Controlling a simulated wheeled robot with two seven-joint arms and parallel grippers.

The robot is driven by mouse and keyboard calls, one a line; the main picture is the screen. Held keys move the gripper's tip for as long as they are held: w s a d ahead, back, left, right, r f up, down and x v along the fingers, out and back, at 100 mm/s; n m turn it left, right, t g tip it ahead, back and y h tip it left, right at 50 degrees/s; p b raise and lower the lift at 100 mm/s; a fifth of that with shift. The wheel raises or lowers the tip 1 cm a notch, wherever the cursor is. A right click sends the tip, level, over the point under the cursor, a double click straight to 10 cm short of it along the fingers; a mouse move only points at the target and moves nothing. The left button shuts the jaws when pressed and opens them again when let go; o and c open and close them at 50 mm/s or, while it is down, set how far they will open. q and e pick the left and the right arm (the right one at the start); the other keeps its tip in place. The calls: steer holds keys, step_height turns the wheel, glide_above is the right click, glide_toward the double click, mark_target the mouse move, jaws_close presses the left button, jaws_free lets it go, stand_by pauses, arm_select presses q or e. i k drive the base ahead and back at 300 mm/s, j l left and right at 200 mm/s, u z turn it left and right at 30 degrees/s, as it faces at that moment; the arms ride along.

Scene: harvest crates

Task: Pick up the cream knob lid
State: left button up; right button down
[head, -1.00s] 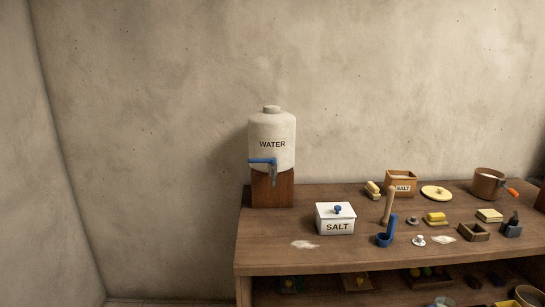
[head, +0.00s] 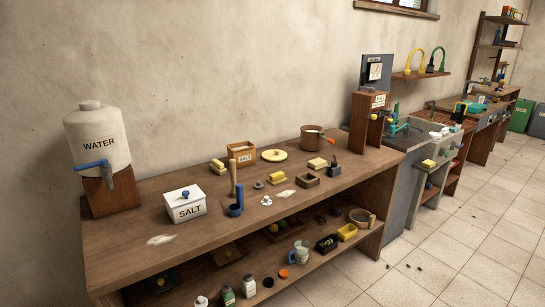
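The cream knob lid (head: 274,155) is a round, pale yellow disc with a small knob on top. It lies flat near the back of the wooden counter (head: 150,203), between the open wooden salt box (head: 241,155) and the brown pot (head: 311,138). Nothing covers it. Neither of my grippers shows in the head view.
A white salt box (head: 186,205) with a lid and a water dispenser (head: 98,146) stand at the left. A wooden pestle (head: 232,178) and blue ladle (head: 236,208) stand in front of the lid. Floor (head: 420,262) is open at right.

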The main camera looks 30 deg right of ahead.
mark_target(271, 155)
steer(key=i+l+z, duration=0.2)
steer(key=l, duration=0.2)
steer(key=i+l+z, duration=0.1)
steer(key=l+z, duration=0.15)
steer(key=l, duration=0.15)
steer(key=i+l+z, duration=0.2)
steer(key=l, duration=0.15)
